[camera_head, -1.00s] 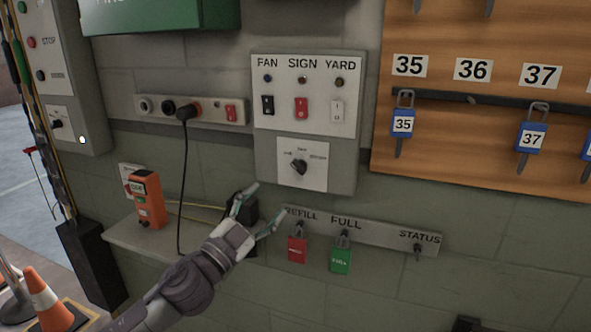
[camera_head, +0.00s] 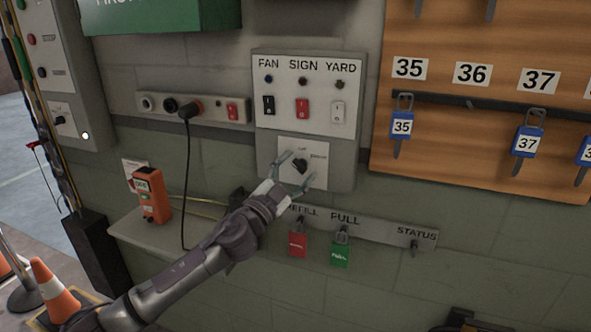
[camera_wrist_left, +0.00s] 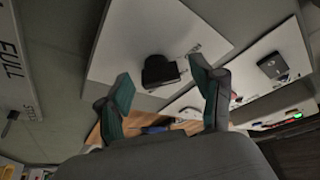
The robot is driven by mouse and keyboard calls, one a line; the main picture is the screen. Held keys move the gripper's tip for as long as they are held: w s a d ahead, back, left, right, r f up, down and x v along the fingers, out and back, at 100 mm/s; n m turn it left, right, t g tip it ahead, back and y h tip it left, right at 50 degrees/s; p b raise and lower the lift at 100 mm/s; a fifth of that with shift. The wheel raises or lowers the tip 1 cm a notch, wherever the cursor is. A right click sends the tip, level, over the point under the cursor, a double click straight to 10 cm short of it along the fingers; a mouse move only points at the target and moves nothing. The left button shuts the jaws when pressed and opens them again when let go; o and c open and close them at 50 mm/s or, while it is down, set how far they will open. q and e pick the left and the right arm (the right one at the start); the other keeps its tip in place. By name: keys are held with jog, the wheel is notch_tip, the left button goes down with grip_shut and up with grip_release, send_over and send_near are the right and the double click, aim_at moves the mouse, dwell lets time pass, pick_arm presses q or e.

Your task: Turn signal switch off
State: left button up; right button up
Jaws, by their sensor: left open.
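A grey wall box (camera_head: 265,150) carries a row of rockers labelled FAN, SIGN and YARD. Below them is a white plate with a black rotary knob (camera_head: 300,164). The red rocker (camera_head: 302,107) sits under SIGN. My left gripper (camera_head: 295,170) is open in front of the plate, with one fingertip on each side of the knob in the head view. In the left wrist view the knob (camera_wrist_left: 160,71) shows between and beyond the two open fingers (camera_wrist_left: 163,85). Contact is not visible. The plate's small lettering is partly hidden. My right gripper is not seen.
A rail with a red tag (camera_head: 298,243) and a green tag (camera_head: 340,254) hangs just below. A key board (camera_head: 480,130) stands at right. A socket strip (camera_head: 190,108) with a plugged cable and an orange device (camera_head: 151,194) on a shelf are at left.

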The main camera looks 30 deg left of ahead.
pick_arm(q)
jog(key=c, duration=1.1)
jog(key=shift+c, duration=0.2)
jog(key=shift+r+m+h+p, duration=0.2)
jog(key=shift+m+h+p, duration=0.3)
jog(key=shift+m+p, duration=0.55)
jog(key=m+g+p, duration=0.1)
jog(key=m+p, duration=0.1)
jog(key=m+h+p, duration=0.1)
jog(key=m+p, duration=0.1)
jog(key=m+g+p, duration=0.1)
jog(key=m+p, duration=0.1)
jog(key=shift+r+m+g+h+p, duration=0.25)
jog(key=shift+g+h+p, duration=0.05)
jog(key=shift+p, duration=0.05)
jog(key=shift+m+g+p, duration=0.3)
jog(key=shift+m+p, duration=0.5)
jog(key=shift+p, duration=0.2)
jog(key=shift+f+m+p, duration=0.2)
jog(key=shift+m+p, duration=0.2)
jog(key=shift+p, duration=0.05)
